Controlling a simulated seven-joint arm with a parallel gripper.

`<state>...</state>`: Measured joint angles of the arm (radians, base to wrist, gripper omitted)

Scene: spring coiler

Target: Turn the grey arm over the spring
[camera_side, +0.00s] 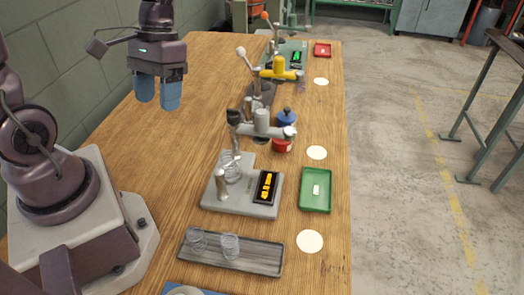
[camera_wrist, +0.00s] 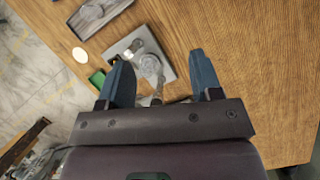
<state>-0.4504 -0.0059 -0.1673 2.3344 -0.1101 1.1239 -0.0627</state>
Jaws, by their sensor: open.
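The grey arm (camera_side: 275,130) shows in the side view as a horizontal bar on a round hub, behind the front coiler and pointing right. The front coiler's grey base (camera_side: 215,202) carries a short post, a dark display with orange figures and an upright wire spring (camera_side: 231,170). The spring also shows in the wrist view (camera_wrist: 151,67), between my fingers in the picture. The bar does not lie across the spring in the side view. My gripper (camera_side: 157,98) is open and empty, high above the table to the left of the coiler. Its blue fingers point down.
A dark tray (camera_side: 265,264) with two springs lies in front. A green tray (camera_side: 316,203) lies to the right. A black-knobbed lever (camera_side: 234,117) stands beside the grey arm. A yellow arm (camera_side: 278,72) and another coiler stand further back. The table's left part is clear.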

